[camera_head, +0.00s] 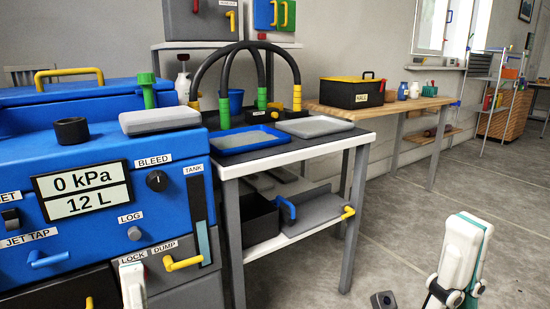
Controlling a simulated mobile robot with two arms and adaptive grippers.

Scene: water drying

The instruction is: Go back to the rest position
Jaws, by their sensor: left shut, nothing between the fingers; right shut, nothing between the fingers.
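My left gripper (132,270) shows only as a white tip at the bottom edge, in front of the blue machine's lower front, near the LOCK label. Its fingers are shut and empty; the rest is below the frame. My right gripper (467,228) is white with a teal strip and dark round joints. It points upward at the lower right, over the grey floor, shut and empty. It is clear of the tables.
The blue machine (75,195) fills the left side. A grey-legged table (293,153) carries a blue tray (240,138) and a grey tray (315,127). A wooden bench (400,107) holds a black toolbox (352,93). The floor (420,215) at right is mostly free.

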